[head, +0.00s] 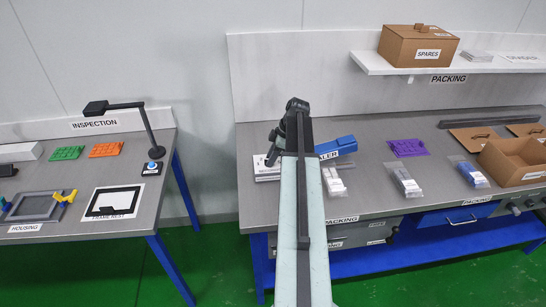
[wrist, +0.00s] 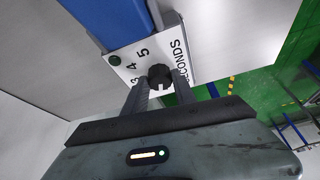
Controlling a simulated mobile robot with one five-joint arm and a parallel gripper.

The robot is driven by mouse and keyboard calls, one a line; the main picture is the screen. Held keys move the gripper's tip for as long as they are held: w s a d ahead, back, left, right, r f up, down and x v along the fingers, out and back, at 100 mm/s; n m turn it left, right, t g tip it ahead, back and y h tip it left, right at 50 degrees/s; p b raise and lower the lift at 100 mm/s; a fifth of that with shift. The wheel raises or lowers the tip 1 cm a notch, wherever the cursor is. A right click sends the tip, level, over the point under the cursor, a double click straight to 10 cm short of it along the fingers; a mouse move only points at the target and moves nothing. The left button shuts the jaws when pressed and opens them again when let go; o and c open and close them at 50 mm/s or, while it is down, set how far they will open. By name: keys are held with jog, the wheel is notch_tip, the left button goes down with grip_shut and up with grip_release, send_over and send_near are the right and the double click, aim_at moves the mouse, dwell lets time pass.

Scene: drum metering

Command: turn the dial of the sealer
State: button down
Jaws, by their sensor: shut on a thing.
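The sealer (head: 334,146) is a blue machine with a partly hidden label, on the packing bench at the centre of the head view. In the wrist view its blue body (wrist: 110,18) is at the top, beside a white plate (wrist: 130,58) marked "SECONDS" with the numbers 4 and 5 readable. A black dial (wrist: 159,76) sits on this plate. My gripper (wrist: 161,83) is shut on the dial, one finger on each side. In the head view my arm hides the gripper, the dial and part of the sealer.
A purple part (head: 408,147) and bagged items (head: 403,181) lie right of the sealer on the packing bench (head: 376,203). An open carton (head: 516,163) stands farther right. A shelf (head: 463,67) holds a spares box (head: 419,46). The inspection bench (head: 150,205) stands apart on the left.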

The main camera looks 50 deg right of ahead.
jog(key=m, duration=0.1)
jog(key=m+t+h, duration=0.1)
jog(key=m, duration=0.1)
jog(key=shift+s+a, duration=0.1)
jog(key=shift+a, duration=0.25)
jog(key=m+h, duration=0.1)
jog(key=m, duration=0.3)
jog(key=shift+a, duration=0.15)
jog(key=m+h, duration=0.1)
jog(key=m, duration=0.2)
jog(key=shift+m+h, duration=0.3)
jog(key=shift+h, duration=0.1)
jog(key=shift+w+m+h, duration=0.2)
jog(key=shift+m+h, duration=0.5)
jog(key=shift+m, duration=1.1)
jog(key=c, duration=1)
grip_release()
jog(key=shift+c, duration=0.2)
